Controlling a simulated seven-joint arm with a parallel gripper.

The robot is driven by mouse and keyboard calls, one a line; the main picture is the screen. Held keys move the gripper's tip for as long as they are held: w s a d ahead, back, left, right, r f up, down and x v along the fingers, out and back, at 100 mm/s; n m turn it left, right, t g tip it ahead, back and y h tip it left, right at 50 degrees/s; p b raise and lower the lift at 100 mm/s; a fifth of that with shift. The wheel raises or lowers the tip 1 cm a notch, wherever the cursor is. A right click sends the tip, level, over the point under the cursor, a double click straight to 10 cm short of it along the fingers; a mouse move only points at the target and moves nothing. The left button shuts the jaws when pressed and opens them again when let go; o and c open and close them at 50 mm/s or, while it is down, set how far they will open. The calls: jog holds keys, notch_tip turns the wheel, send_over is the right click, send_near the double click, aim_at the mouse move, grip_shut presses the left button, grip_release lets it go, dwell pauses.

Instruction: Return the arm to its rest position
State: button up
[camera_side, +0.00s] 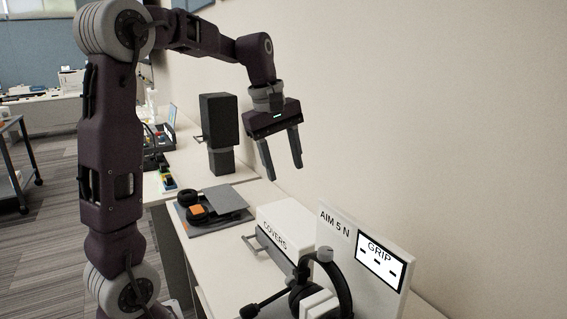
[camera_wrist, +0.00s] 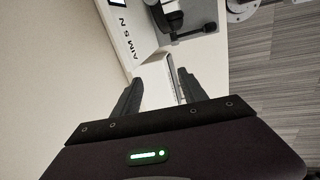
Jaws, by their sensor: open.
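My gripper (camera_side: 281,157) hangs in the air above the white table, pointing down, its two fingers apart with nothing between them. In the wrist view its fingers (camera_wrist: 158,100) are also spread and empty, with the white covers box beyond them. My arm is raised and bent at the elbow, reaching over the table near the wall. The gripper is clear of every object below it.
A headset (camera_side: 322,289) with a microphone is at the front, by a white sign panel (camera_side: 335,232) and a white COVERS box (camera_side: 286,224). A grey tray (camera_side: 213,221) holds dark round pads and an orange piece. A tall black block (camera_side: 219,125) stands behind.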

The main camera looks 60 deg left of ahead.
jog(key=s+d+r+m+t, duration=0.1)
jog(key=s+d+m, duration=0.65)
jog(key=d, duration=0.25)
jog(key=s+d+f+m+t, duration=0.1)
jog(key=s+d+f+m, duration=0.1)
jog(key=s+m, duration=0.3)
jog(key=s+d+f+m, duration=0.2)
jog(key=s+d+m, duration=0.2)
jog(key=s, duration=0.3)
jog(key=shift+d+f+m+t, duration=0.3)
jog(key=shift+f+m+t, duration=0.1)
jog(key=shift+m, duration=0.05)
